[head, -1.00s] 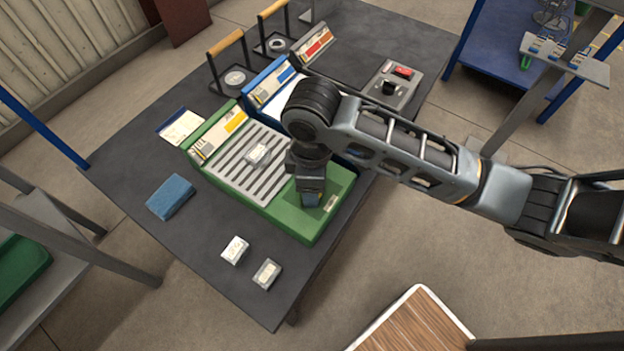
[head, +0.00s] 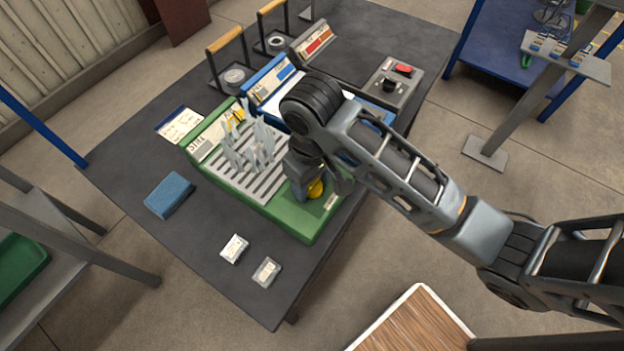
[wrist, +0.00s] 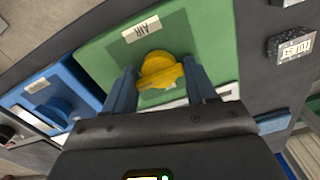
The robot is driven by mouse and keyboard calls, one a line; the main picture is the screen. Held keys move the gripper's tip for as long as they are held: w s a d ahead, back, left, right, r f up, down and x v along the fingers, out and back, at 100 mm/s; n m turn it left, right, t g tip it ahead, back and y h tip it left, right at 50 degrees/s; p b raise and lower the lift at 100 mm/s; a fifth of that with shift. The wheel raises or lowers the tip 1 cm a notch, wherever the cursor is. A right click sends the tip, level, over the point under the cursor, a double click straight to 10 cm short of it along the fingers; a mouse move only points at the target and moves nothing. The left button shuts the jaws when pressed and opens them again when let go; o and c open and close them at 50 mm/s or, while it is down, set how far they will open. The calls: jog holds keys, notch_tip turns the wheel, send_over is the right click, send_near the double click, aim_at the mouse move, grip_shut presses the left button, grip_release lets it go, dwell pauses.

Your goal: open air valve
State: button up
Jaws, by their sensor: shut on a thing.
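The air valve is a yellow knob (wrist: 160,70) on the front of the green unit (wrist: 215,45), beside a plate (wrist: 141,28) marked AIR. In the wrist view my gripper (wrist: 160,82) has its two blue fingers on either side of the knob and is shut on it. In the head view the yellow knob (head: 315,188) shows partly below my gripper (head: 303,183), which hides the rest. Pale, flame-like shapes (head: 250,145) rise from the slotted grate (head: 270,187) of the green unit (head: 308,225).
A blue unit (head: 262,82) with its own knob (wrist: 58,108) stands beside the green one. A control box (head: 390,88) with a red switch is at the back right. A blue block (head: 169,194) and two small labelled blocks (head: 234,248) lie on the dark table (head: 130,160).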

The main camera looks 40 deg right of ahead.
jog(key=shift+m, duration=0.3)
jog(key=o, duration=0.8)
jog(key=shift+r, duration=0.15)
notch_tip(320, 180, up, 8)
jog(key=p, duration=0.4)
jog(key=shift+f, duration=0.25)
